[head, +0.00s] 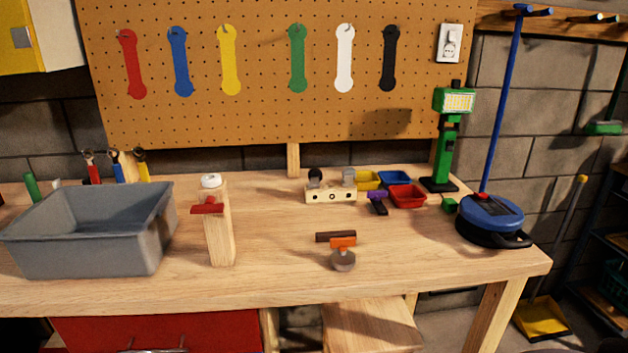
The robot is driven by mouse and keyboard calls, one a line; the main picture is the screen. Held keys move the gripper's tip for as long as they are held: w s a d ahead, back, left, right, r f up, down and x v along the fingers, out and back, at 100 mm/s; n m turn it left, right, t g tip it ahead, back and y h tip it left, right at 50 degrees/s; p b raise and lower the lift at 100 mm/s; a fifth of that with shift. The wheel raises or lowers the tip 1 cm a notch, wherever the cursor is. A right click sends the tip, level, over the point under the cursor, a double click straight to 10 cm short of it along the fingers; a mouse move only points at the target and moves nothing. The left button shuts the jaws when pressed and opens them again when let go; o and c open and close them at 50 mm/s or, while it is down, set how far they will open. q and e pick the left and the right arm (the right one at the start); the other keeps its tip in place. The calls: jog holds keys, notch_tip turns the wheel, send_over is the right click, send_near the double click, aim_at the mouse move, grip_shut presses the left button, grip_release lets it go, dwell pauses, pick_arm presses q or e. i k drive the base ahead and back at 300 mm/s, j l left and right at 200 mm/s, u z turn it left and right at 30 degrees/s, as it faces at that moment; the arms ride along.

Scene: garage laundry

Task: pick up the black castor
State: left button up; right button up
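What looks like the black castor (315,175) stands upright at the left end of a light wooden block (331,195) with holes in its front, towards the back of the workbench. A similar grey piece (348,177) stands at the right end of the same block. The lower part of the black piece is small and hard to make out. Neither of my grippers is in view.
A grey bin (90,235) and an upright wooden post with a red clamp (207,208) stand left. An orange-handled tool (343,246) lies in front. Small trays (407,196), a green lamp (447,150) and a blue round device (490,217) stand right. The bench's middle front is mostly clear.

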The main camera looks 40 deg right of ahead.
aim_at(315, 175)
jog(key=i+l+z, duration=0.1)
jog(key=l+z, duration=0.3)
jog(key=i+l+z, duration=0.15)
jog(key=l+z, duration=0.3)
jog(key=i+l+z, duration=0.2)
jog(key=z, duration=0.2)
